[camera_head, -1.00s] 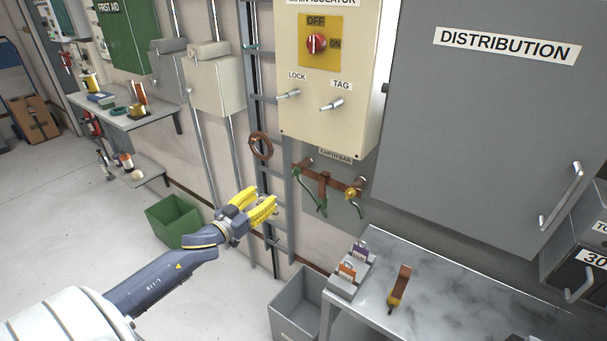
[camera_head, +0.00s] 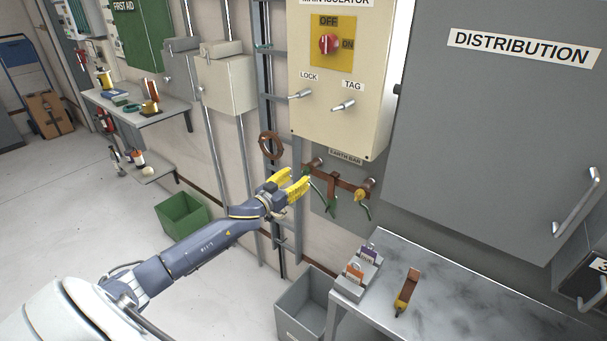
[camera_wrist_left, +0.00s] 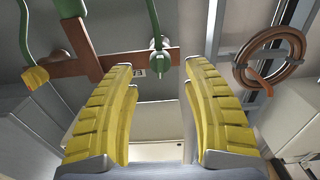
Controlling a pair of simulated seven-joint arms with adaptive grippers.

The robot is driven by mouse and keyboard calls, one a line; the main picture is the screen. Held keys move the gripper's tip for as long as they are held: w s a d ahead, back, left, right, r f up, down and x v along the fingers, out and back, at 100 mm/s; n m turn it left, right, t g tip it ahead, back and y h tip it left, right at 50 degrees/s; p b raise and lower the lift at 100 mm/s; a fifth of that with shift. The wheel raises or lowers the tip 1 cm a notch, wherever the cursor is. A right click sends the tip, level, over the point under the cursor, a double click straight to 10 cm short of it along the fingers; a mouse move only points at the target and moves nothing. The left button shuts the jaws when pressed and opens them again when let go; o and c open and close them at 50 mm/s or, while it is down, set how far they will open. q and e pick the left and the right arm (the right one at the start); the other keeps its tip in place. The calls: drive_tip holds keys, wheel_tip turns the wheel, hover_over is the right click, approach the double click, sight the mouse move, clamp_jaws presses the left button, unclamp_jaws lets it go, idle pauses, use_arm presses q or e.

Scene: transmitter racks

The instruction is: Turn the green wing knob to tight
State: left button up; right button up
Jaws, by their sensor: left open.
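The green wing knob (camera_wrist_left: 160,62) sits on the brown earth bar (camera_wrist_left: 112,62), on a green cable, in the left wrist view. In the head view the earth bar (camera_head: 347,184) hangs below the main isolator box, and my gripper's tips partly cover its left end. My left gripper (camera_head: 300,181) is open and empty, with yellow fingers pointing at that end. In the wrist view the knob lies beyond and between the two fingertips (camera_wrist_left: 159,70). I cannot tell whether they touch it. My right gripper is not in view.
A brown coil (camera_head: 270,145) hangs left of the bar on a ladder-like rack. The cream isolator box (camera_head: 340,110) is above. A grey cabinet (camera_head: 480,130) stands right. A metal table (camera_head: 450,290) and grey bin (camera_head: 303,305) are below. A green bin (camera_head: 183,213) stands left.

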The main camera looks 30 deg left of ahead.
sight(302, 174)
use_arm(q)
drive_tip(key=shift+w+d, duration=0.15)
drive_tip(key=shift+w, duration=2.05)
